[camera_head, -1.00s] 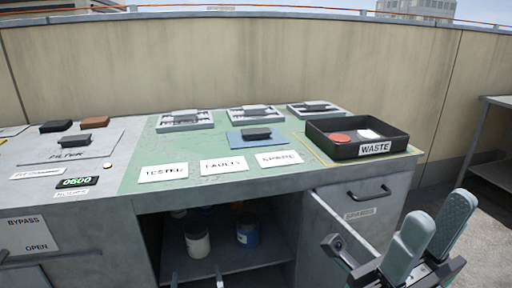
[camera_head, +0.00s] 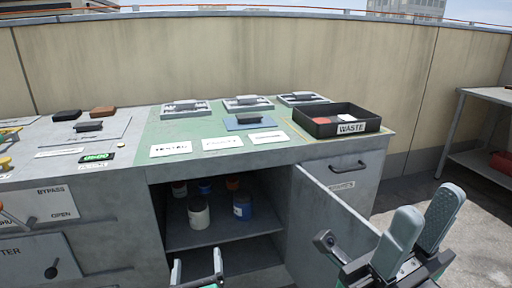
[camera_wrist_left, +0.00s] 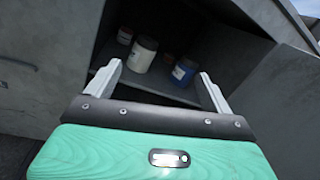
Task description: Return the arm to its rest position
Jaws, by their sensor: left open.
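My left gripper (camera_head: 197,266) is low in the head view, in front of the open cabinet under the workbench. Its two pale fingers are spread with nothing between them; in the left wrist view its fingers (camera_wrist_left: 160,82) frame the cabinet opening. My right gripper (camera_head: 428,218) points up at the lower right, in front of the open cabinet door (camera_head: 335,200). Its grey fingers stand close side by side, with nothing visible held; the gap is hard to judge.
A white jar (camera_head: 199,212) and a blue jar (camera_head: 242,206) stand on the cabinet shelf (camera_head: 215,233). The black waste tray (camera_head: 349,128) holds a red and a white disc on the bench (camera_head: 130,150). A side table (camera_head: 485,95) stands at right.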

